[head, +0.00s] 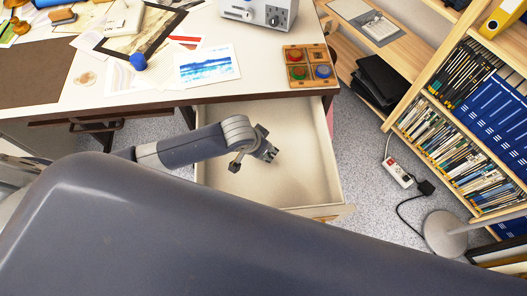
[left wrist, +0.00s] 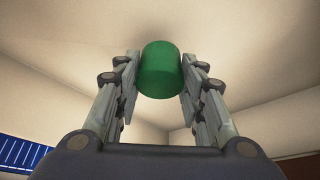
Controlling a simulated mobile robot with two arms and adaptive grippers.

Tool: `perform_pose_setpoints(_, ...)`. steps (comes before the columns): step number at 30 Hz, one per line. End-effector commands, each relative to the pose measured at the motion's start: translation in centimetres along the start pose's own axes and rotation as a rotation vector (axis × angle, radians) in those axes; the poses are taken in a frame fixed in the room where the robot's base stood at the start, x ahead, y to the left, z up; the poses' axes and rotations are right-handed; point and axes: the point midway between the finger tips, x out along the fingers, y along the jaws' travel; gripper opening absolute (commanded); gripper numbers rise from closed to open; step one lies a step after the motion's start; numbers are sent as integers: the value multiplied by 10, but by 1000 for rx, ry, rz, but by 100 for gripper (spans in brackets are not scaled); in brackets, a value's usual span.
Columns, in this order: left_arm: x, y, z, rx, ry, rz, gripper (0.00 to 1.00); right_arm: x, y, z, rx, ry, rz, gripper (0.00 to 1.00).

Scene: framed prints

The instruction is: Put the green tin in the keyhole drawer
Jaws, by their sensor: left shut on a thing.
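The green tin (left wrist: 160,70) shows in the left wrist view as a short green cylinder between the two fingers. My left gripper (head: 256,156) is shut on it; the gripper also shows in the left wrist view (left wrist: 160,85). In the head view the tin is hidden by the gripper. The gripper is over the inside of a pulled-out pale drawer (head: 298,178) under the desk. The drawer looks empty, and any keyhole on its front is not visible. How high the tin is above the drawer floor I cannot tell. My right gripper is not in view.
The desk (head: 250,88) also holds prints and a blue knob-like thing (head: 138,61). A bookshelf (head: 455,125), power strip (head: 398,173) and lamp base (head: 444,234) stand at the right.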

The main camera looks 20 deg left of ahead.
Motion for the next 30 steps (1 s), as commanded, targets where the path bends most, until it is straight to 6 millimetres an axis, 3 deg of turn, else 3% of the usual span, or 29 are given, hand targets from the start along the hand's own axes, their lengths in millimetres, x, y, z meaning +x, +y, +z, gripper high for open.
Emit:
perform_pose_setpoints(6,25,0,12,0,-1,-1,13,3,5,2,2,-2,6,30)
perform_pose_setpoints(16,28,0,13,-1,-1,-1,13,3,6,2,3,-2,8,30)
perform_pose_setpoints(17,27,0,13,0,-1,-1,44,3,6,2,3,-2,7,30)
perform_pose_setpoints(19,27,0,13,0,-1,-1,57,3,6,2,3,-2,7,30)
perform_pose_setpoints(30,25,0,12,0,0,-1,57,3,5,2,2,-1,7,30)
